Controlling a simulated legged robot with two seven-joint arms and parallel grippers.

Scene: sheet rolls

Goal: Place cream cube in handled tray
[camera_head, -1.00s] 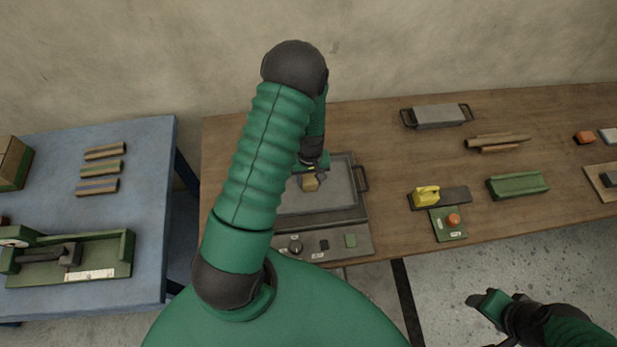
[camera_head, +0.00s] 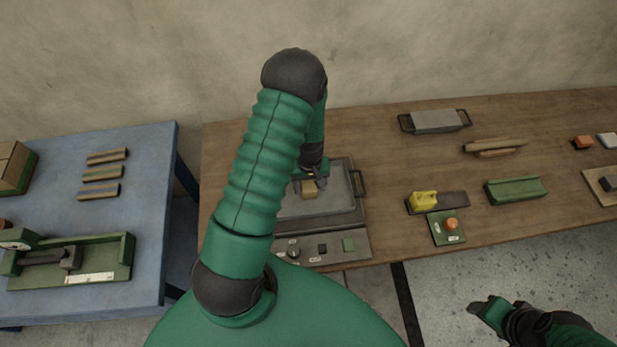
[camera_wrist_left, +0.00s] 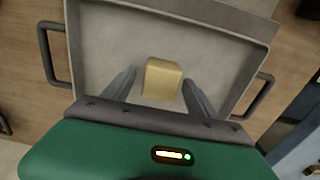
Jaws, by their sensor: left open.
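The cream cube (camera_wrist_left: 162,79) lies inside the grey handled tray (camera_wrist_left: 215,30) in the left wrist view, between the two fingers of my left gripper (camera_wrist_left: 158,92). The fingers are spread, with a gap on each side of the cube. In the head view the cube (camera_head: 309,188) shows just below my left gripper (camera_head: 313,180), over the tray (camera_head: 345,207). My left arm hides the left part of the tray. My right gripper (camera_head: 487,310) is over the floor at the lower right, away from the table; its jaw state is unclear.
The wooden table (camera_head: 400,165) holds a second grey handled tray (camera_head: 436,121), wooden rolls (camera_head: 495,146), a yellow block (camera_head: 424,200), a green trough (camera_head: 515,191) and a button box (camera_head: 447,228). A control panel (camera_head: 325,250) sits in front of the tray. A blue table (camera_head: 130,220) stands at left.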

